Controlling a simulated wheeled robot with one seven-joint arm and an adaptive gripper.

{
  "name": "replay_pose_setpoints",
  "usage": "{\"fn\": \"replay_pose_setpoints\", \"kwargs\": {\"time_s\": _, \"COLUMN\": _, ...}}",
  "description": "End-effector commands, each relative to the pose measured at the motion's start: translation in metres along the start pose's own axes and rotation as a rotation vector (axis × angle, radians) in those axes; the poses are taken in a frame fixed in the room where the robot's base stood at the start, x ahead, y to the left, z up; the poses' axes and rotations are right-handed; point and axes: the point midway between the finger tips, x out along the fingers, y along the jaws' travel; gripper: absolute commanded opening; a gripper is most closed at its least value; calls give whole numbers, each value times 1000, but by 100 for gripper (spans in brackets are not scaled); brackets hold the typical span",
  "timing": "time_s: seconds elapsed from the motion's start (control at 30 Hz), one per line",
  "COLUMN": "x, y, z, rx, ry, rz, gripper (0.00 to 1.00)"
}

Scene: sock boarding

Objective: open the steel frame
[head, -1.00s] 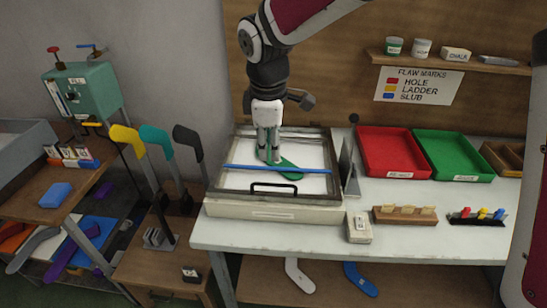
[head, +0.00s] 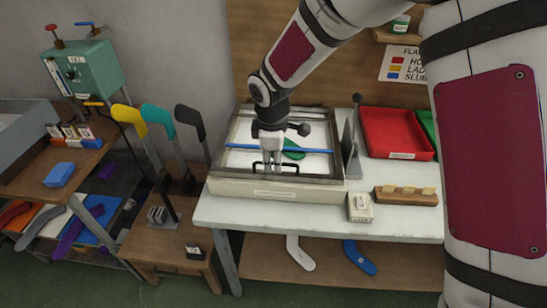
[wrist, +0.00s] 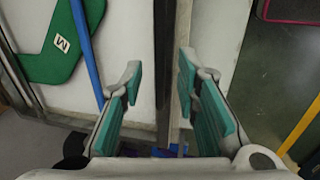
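The steel frame (head: 318,180) lies flat and closed on the pale box (head: 230,187) on the white table. Its black handle (head: 297,168) is at the front side, partly hidden by my gripper (head: 271,171). My gripper points down at the handle with its fingers open. In the wrist view my gripper (wrist: 160,90) has its teal pads apart, with a dark bar (wrist: 164,50) running between them, and I see no contact. Inside the frame lie a green sock form (head: 292,150), marked M in the wrist view, and a blue rod (head: 305,151).
A grey upright plate (head: 348,150) stands just right of the frame. A red tray (head: 395,133) is farther right. A small box (head: 360,207) and a wooden rack (head: 406,196) sit near the table's front. Coloured sock forms (head: 160,120) stand on the left stand.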

Motion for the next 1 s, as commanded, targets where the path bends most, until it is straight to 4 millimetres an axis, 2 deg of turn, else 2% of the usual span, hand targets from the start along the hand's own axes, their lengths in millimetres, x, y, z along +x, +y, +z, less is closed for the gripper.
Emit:
{"fn": "replay_pose_setpoints", "kwargs": {"time_s": 0.27, "x": 2, "y": 0, "z": 0, "rx": 0, "ry": 0, "rz": 0, "gripper": 29}}
{"fn": "replay_pose_setpoints", "kwargs": {"time_s": 0.3, "x": 2, "y": 0, "z": 0, "rx": 0, "ry": 0, "rz": 0, "gripper": 24}}
{"fn": "replay_pose_setpoints", "kwargs": {"time_s": 0.4, "x": 2, "y": 0, "z": 0, "rx": 0, "ry": 0, "rz": 0, "gripper": 2}}
{"fn": "replay_pose_setpoints", "kwargs": {"time_s": 0.43, "x": 2, "y": 0, "z": 0, "rx": 0, "ry": 0, "rz": 0, "gripper": 0}}
{"fn": "replay_pose_setpoints", "kwargs": {"time_s": 0.77, "x": -2, "y": 1, "z": 0, "rx": 2, "ry": 1, "rz": -5, "gripper": 0}}
{"fn": "replay_pose_setpoints", "kwargs": {"time_s": 0.87, "x": -9, "y": 2, "z": 0, "rx": 2, "ry": 1, "rz": -19, "gripper": 0}}
{"fn": "replay_pose_setpoints", "kwargs": {"time_s": 1.0, "x": -29, "y": 3, "z": 1, "rx": 6, "ry": 3, "rz": -66, "gripper": 0}}
